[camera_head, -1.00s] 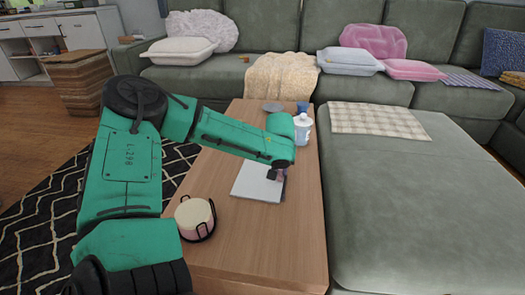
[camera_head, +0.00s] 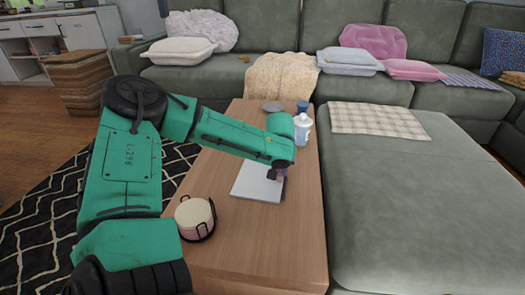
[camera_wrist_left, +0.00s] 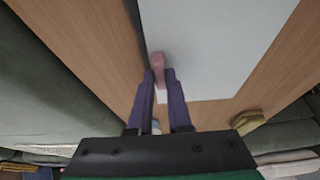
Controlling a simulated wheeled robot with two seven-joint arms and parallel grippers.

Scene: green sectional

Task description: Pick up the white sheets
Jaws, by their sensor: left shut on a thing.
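The white sheets (camera_head: 255,183) lie flat on the wooden coffee table, and they also fill the upper middle of the left wrist view (camera_wrist_left: 215,45). My left gripper (camera_head: 278,174) points down at their far right edge in the head view. In the left wrist view its purple fingers (camera_wrist_left: 162,76) are close together at a corner of the sheets. A small pink thing (camera_wrist_left: 158,64) shows between the fingertips, over the sheets, and the fingers are shut on it. Whether the sheets' edge is also between them I cannot tell. My right gripper is not in view.
On the coffee table (camera_head: 260,245) stand a pink and cream pot (camera_head: 195,218) in front, and a white bottle (camera_head: 302,130), a blue cup (camera_head: 302,107) and a grey dish (camera_head: 272,107) behind. The green sofa (camera_head: 410,220) borders the table on the right.

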